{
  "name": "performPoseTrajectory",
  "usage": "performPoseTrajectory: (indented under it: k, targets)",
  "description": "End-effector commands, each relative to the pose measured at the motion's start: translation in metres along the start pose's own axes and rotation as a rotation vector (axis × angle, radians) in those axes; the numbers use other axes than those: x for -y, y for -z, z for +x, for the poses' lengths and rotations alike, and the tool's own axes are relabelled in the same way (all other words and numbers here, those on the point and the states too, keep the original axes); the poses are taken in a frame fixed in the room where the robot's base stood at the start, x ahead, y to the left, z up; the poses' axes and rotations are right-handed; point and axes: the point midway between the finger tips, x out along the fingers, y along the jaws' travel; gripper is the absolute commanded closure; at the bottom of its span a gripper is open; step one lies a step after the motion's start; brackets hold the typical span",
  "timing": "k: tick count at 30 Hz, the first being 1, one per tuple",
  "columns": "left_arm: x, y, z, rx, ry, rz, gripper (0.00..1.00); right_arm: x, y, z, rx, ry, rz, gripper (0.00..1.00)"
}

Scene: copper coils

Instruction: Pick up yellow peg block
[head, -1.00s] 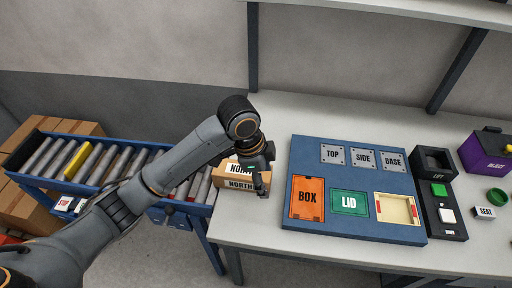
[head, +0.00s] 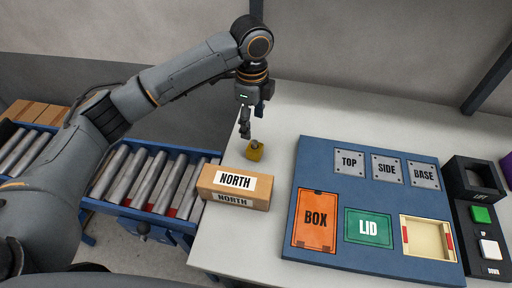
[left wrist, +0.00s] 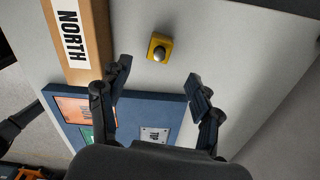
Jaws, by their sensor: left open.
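The yellow peg block (head: 255,153) sits on the light table, just behind the NORTH box. It has a grey rounded peg on top. In the left wrist view the yellow peg block (left wrist: 160,47) lies beyond the fingertips, roughly centred between them. My left gripper (head: 252,121) is open and empty, above and slightly behind the block, pointing down. The left wrist view shows its two fingers (left wrist: 159,78) spread apart, not touching the block. My right gripper is not in view.
The cardboard NORTH box (head: 234,187) stands close in front of the block at the table's left edge. A blue board (head: 345,185) with labelled plates lies to the right. A roller conveyor (head: 150,180) is at left. Open table lies behind the block.

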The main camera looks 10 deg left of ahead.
Motion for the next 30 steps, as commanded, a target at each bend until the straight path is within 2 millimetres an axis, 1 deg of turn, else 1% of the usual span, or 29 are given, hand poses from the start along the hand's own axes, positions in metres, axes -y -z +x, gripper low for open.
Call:
performPoseTrajectory:
  k: [1,3,6,10,14,16,18,21,24,30]
  targets:
    - [-0.001,0.000,0.011,-0.001,-0.005,-0.001,0.36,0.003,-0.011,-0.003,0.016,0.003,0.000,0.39]
    - [-0.001,0.000,0.025,0.000,-0.004,-0.002,0.36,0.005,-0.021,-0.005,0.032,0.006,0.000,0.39]
    - [0.000,0.000,0.041,-0.001,-0.003,-0.003,0.36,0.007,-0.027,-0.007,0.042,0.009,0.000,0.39]
    - [0.000,0.001,0.054,0.000,-0.001,-0.002,0.36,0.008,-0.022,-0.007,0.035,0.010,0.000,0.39]
    - [0.000,0.002,0.061,-0.002,-0.001,-0.002,0.36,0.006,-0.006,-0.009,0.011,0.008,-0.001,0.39]
    - [0.000,0.003,0.070,0.000,-0.003,-0.001,0.36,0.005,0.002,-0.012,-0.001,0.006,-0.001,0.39]
    - [0.001,0.004,0.081,0.000,-0.003,-0.002,0.36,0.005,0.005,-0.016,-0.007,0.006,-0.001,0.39]
    - [0.001,0.005,0.096,-0.001,-0.002,-0.003,0.36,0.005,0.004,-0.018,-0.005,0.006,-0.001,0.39]
    - [0.001,0.005,0.106,-0.001,0.000,-0.002,0.36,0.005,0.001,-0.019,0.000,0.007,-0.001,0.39]
    - [0.001,0.005,0.109,-0.001,0.002,-0.001,0.36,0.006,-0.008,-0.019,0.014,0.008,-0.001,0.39]
